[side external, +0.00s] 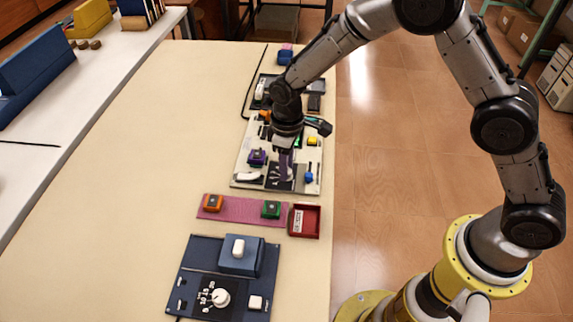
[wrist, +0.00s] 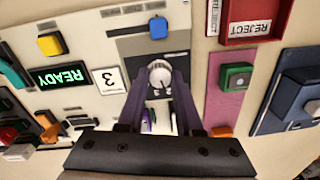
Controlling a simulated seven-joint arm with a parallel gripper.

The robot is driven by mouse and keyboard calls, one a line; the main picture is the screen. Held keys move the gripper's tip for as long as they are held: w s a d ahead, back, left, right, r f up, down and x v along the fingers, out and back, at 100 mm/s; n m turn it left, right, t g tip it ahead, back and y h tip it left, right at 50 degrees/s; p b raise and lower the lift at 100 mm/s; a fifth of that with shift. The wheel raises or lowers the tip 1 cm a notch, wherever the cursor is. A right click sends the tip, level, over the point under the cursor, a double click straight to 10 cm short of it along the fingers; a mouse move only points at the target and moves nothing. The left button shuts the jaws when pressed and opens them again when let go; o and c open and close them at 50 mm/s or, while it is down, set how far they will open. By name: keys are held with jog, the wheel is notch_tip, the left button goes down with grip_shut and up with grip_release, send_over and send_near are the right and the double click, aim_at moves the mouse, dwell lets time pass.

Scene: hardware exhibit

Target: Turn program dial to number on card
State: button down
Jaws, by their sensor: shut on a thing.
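My gripper (wrist: 160,82) has its purple fingers closed on the white round program dial (wrist: 159,70) of the light panel. The dial sits on a dark grey plate (wrist: 138,48); its pointer and scale are mostly hidden by the fingers. A white card (wrist: 109,80) with a black number 3 lies beside the dial, left of it in the wrist view. In the side external view my gripper (side external: 284,172) points down over the dark dial plate (side external: 272,183) at the near end of the panel (side external: 242,182); the dial is hard to make out there.
A green READY display (wrist: 60,77), a yellow button (wrist: 50,45) and a blue button (wrist: 158,27) surround the dial. A purple part (side external: 257,157) stands close by. A pink strip (side external: 240,209), a red REJECT tray (side external: 304,221) and a blue panel (side external: 205,255) lie nearer.

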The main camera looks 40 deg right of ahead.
jog(key=shift+m, duration=2.8)
jog(key=c, duration=0.6)
grip_release()
jog(key=shift+r, duration=0.15)
jog(key=r, duration=1.3)
jog(key=shift+d+r, duration=0.2)
jog(key=shift+r, duration=0.1)
jog(key=shift+d, duration=0.1)
